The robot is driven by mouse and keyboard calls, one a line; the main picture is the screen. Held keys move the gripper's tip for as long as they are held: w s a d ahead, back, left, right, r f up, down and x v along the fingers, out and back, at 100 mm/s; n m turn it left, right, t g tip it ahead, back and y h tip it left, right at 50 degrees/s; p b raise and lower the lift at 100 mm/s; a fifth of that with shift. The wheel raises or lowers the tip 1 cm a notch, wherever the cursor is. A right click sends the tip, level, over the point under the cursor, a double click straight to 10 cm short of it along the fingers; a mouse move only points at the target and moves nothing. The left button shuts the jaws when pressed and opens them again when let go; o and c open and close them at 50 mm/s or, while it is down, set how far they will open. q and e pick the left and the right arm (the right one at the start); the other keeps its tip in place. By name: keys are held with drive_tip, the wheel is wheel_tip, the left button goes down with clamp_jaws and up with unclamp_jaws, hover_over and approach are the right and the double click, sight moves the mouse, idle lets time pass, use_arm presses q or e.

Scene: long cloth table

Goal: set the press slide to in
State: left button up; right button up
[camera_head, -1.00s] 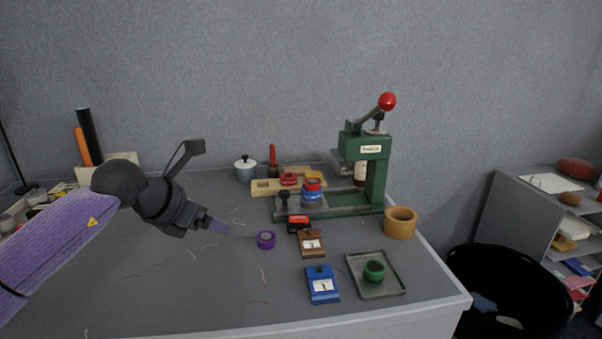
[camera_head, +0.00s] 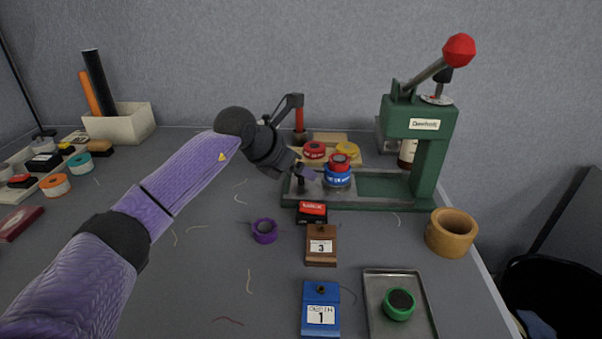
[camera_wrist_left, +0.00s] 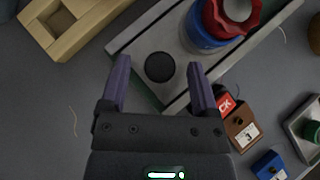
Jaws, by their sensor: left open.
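The green press (camera_head: 425,160) stands at the back right with its red-ball lever (camera_head: 458,50) raised. Its grey slide plate (camera_wrist_left: 180,60) lies at the left end of the base, left of the press head. A blue ring (camera_head: 337,180) with a red ring (camera_head: 339,161) on top sits on the slide. The slide's black knob (camera_wrist_left: 160,67) shows between the fingers of my open left gripper (camera_wrist_left: 158,72) in the wrist view. In the head view the gripper (camera_head: 308,173) is at the slide's left end and partly hides the knob. My right gripper is not in view.
In front are a red stamp box (camera_head: 312,212), a brown block (camera_head: 321,246), a blue block (camera_head: 320,310) and a purple ring (camera_head: 265,231). A tray (camera_head: 375,310) holds a green ring. The table's left middle is mostly clear.

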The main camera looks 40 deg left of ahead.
use_arm(q)
drive_tip(key=shift+w+f, duration=0.2)
drive_tip(key=shift+w, duration=0.05)
drive_tip(key=shift+c, duration=0.4)
clamp_jaws()
idle(0.9)
